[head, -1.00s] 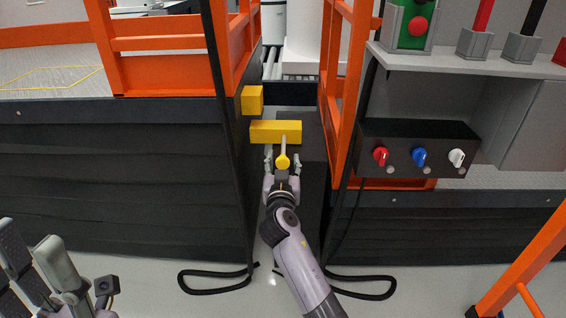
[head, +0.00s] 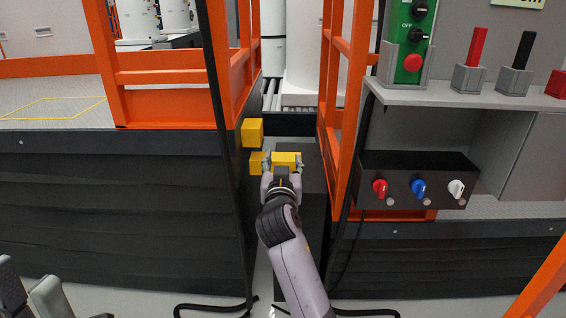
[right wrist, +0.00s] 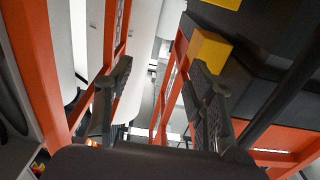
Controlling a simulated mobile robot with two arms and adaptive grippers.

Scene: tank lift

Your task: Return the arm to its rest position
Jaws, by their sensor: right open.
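My right gripper (head: 283,160) is in the gap between the two platforms, in front of a yellow bar (head: 256,162) and covering much of it. I cannot tell whether they touch. In the right wrist view its two fingers (right wrist: 160,88) stand wide apart with nothing held between them. A yellow block (head: 252,132) sits just above the bar on the left platform's edge. A yellow block also shows behind the right-hand finger in the wrist view (right wrist: 208,48). Only grey parts of my left gripper (head: 30,292) show at the bottom left corner; its jaw state is unclear.
Orange railings (head: 165,77) (head: 338,100) flank the narrow gap. Right of it are a shelf (head: 450,97) with levers and a green control box (head: 412,42), and a black panel (head: 418,180) with red, blue and white knobs. White tanks (head: 315,50) stand behind a roller conveyor.

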